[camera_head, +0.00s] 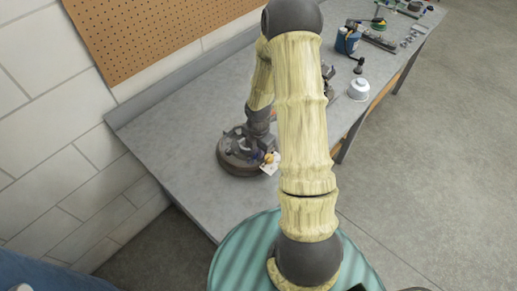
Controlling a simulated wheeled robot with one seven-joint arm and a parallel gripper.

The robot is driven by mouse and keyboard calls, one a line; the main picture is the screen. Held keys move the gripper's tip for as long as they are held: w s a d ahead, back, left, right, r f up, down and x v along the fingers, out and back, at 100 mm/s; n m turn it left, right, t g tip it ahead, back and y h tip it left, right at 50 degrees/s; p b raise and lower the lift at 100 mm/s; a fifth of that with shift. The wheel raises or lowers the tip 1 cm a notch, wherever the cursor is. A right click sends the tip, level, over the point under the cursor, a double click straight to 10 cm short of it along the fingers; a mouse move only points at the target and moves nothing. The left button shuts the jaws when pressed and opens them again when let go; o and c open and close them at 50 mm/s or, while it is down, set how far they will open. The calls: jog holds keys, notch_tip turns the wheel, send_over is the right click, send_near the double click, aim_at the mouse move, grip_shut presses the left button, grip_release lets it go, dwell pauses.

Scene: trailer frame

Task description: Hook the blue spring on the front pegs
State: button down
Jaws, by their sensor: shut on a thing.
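A round dark brake assembly (232,160) lies on the grey workbench, left of the middle of the head view. My gripper (262,148) points down over its right side, partly hidden by my arm. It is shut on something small. A small blue patch (255,155) shows right at the fingertips and looks like the blue spring. Its ends are too small to make out. The front pegs cannot be told apart at this size. A small yellow part and a whitish piece (269,168) show at the right edge of the assembly.
The bench (180,130) is clear left of the assembly. Farther along stand a white bowl (358,89), a blue can (347,41) and several tools near the far end. A pegboard (140,35) hangs on the wall behind.

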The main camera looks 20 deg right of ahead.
jog(key=c, duration=1.4)
grip_release()
jog(key=c, duration=0.3)
jog(key=shift+r+p, duration=3.45)
jog(key=shift+r, duration=0.05)
